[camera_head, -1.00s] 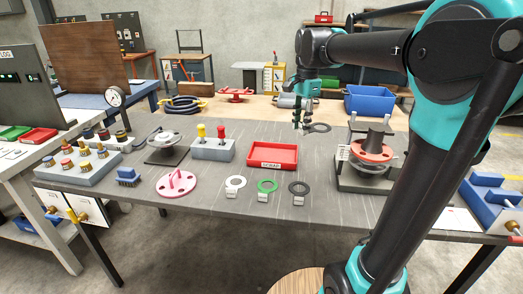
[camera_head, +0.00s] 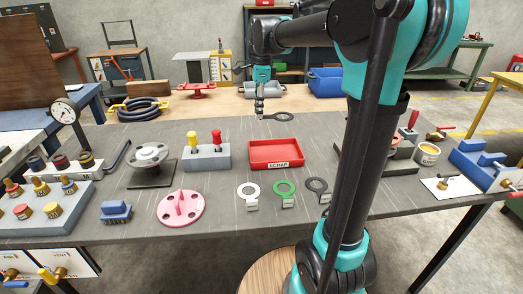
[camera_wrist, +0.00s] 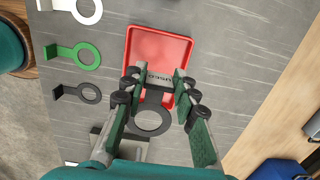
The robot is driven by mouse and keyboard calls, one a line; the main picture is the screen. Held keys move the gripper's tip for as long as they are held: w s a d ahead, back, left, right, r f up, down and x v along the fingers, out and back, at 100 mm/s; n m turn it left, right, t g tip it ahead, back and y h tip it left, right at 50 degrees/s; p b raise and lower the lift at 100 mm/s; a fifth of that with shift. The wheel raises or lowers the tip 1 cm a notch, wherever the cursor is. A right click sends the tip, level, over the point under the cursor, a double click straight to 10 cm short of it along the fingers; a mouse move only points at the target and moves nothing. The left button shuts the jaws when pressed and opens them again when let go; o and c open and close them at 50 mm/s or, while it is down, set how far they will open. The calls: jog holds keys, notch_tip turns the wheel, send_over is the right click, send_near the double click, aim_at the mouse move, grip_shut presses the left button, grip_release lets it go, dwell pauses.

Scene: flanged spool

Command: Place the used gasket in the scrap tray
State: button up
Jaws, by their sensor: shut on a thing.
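My gripper (camera_head: 260,112) is shut on the used gasket (camera_head: 270,117), a dark flat ring with a tab. In the head view both are in the air behind the red scrap tray (camera_head: 275,163). In the wrist view the fingers (camera_wrist: 157,78) pinch the gasket's tab, and its ring (camera_wrist: 132,120) lies toward the palm. The tray (camera_wrist: 160,38) shows beyond the fingertips there, partly covered by them. Its visible floor is bare.
White (camera_head: 242,195), green (camera_head: 277,190) and black (camera_head: 311,187) tabbed rings lie in front of the tray. A grey block with yellow and red knobs (camera_head: 207,157) stands left of it. My arm hides part of the right side.

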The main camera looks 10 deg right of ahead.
notch_tip(320, 180, down, 16)
jog(key=shift+f, duration=0.2)
jog(key=shift+f, duration=0.1)
dwell(0.3)
jog(key=o, duration=0.9)
jog(key=r, duration=1.2)
jog(key=shift+d+r, duration=0.1)
jog(key=shift+d, duration=0.3)
